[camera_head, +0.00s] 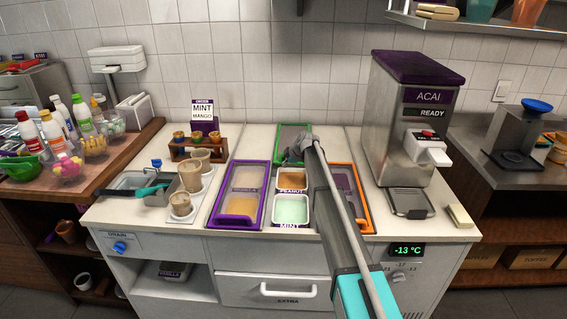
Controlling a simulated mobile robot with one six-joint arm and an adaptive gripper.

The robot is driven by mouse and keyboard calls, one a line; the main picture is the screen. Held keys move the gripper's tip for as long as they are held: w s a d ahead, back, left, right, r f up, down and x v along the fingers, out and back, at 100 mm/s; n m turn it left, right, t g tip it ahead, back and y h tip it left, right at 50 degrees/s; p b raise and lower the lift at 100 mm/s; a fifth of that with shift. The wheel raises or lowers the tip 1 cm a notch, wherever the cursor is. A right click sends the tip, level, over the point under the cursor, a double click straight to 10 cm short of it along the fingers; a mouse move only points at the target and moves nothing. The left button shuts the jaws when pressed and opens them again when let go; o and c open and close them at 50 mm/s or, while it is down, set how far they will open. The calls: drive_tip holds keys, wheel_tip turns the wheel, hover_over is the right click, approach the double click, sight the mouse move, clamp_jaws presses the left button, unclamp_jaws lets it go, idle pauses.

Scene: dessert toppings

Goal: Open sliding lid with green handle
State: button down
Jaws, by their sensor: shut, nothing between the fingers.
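The sliding lid with the green frame (284,131) lies at the back of the middle column of the counter. My gripper (297,152) is shut and empty, at the front part of this lid. It hides the lid's front edge and any handle there, and I cannot tell whether it touches the lid. In front of the lid, the peanut tub (291,180) and the mint tub (291,211) stand uncovered.
A purple-framed lid (238,218) lies to the left and an orange-framed lid (363,208), partly behind my arm, to the right. Cups (181,203) in a holder and a wooden cone rack (197,149) stand further left. The acai machine (398,120) stands at right.

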drive_tip(key=p+v, duration=0.6)
drive_tip(key=v, duration=0.2)
drive_tip(key=shift+r, duration=0.2)
drive_tip(key=shift+s+d+f, duration=0.1)
drive_tip(key=shift+s+d, duration=0.05)
drive_tip(key=shift+s, duration=0.05)
